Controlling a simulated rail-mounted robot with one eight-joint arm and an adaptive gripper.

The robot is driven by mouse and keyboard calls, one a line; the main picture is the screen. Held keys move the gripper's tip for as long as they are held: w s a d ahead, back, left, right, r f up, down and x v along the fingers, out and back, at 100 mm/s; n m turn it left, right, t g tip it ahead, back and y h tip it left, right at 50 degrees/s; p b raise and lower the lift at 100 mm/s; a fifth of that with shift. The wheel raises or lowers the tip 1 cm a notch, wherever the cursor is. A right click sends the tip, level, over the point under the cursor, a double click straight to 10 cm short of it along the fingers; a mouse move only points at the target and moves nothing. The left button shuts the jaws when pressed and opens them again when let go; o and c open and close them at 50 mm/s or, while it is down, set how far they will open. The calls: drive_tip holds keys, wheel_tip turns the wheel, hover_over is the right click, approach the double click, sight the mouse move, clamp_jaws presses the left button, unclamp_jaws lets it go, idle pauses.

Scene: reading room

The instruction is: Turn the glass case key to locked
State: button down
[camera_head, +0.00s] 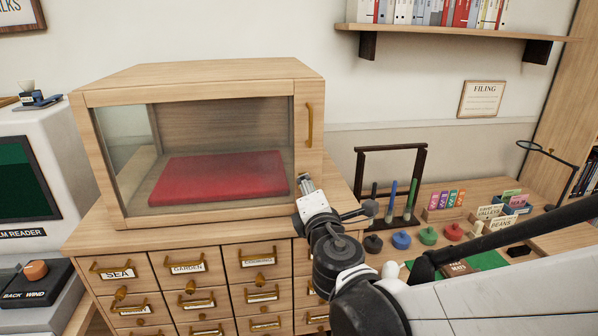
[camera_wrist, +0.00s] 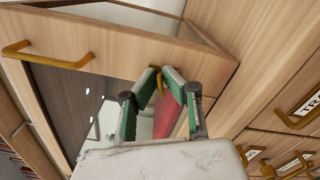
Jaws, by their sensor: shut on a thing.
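The glass case (camera_head: 200,76) is a light wooden box with a glass front and a red cushion (camera_head: 222,176) inside. It stands on a wooden cabinet of labelled drawers. A brass handle (camera_head: 309,125) is on the right side of its front, and it also shows in the wrist view (camera_wrist: 18,47). My gripper (camera_head: 303,181) is at the lower right of the case front. In the wrist view, its green-padded fingers (camera_wrist: 160,73) are closed around the small brass key (camera_wrist: 159,82) at the case's wooden frame. The key's turn angle cannot be told, and my gripper hides it in the head view.
Drawers with brass pulls (camera_head: 188,268) lie below the case. A film reader (camera_head: 36,180) stands on the left. On the right, a desk (camera_head: 470,205) holds a dark rack (camera_head: 390,150), coloured pieces and small labelled boxes. A book shelf (camera_head: 450,32) hangs above.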

drive_tip(key=shift+m+b, duration=0.5)
drive_tip(key=shift+m, duration=1.7)
drive_tip(key=c, duration=1.9)
unclamp_jaws()
drive_tip(key=shift+c, duration=0.2)
drive_tip(key=shift+s, duration=0.1)
drive_tip(key=s+d, duration=0.1)
drive_tip(key=s, duration=1)
drive_tip(key=shift+s+d, duration=0.35)
